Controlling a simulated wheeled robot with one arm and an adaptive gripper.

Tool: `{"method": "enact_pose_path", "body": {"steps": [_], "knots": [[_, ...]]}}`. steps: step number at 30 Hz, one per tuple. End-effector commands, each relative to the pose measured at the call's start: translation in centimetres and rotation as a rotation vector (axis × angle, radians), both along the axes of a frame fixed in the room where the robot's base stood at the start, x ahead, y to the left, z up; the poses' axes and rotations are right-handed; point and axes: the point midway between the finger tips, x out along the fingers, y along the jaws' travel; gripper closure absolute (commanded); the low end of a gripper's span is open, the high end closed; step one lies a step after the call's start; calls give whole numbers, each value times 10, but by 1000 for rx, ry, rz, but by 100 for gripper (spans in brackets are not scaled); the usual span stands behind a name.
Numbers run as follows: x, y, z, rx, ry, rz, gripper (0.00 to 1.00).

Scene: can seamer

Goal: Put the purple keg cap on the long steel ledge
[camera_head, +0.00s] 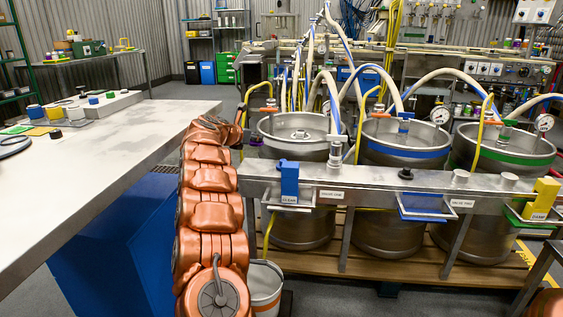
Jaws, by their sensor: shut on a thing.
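The long steel ledge (380,187) runs across in front of the kegs, at the middle and right of the picture. It bears a blue block, a steel fitting, a black knob and grey caps, with bare stretches between them. I cannot make out the purple keg cap. My copper arm rises just left of the ledge and bends away at its top, near the left keg. My gripper is hidden beyond the arm, so what it holds does not show.
Three steel kegs (300,138) with hoses and gauges stand behind the ledge on a wooden pallet. A steel table (110,150) with small coloured parts is at the left. A yellow block (543,197) sits at the ledge's right end. A bucket (265,285) stands beside my arm.

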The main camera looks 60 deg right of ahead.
Motion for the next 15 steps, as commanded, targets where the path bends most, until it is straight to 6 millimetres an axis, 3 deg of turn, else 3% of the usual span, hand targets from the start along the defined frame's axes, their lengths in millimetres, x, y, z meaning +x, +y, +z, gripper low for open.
{"method": "enact_pose_path", "body": {"steps": [1,3,15], "knots": [[-1,0,-15,2,3,-1,96],[-1,-1,-27,0,3,-1,96],[-1,-1,-68,1,3,-1,96]]}}
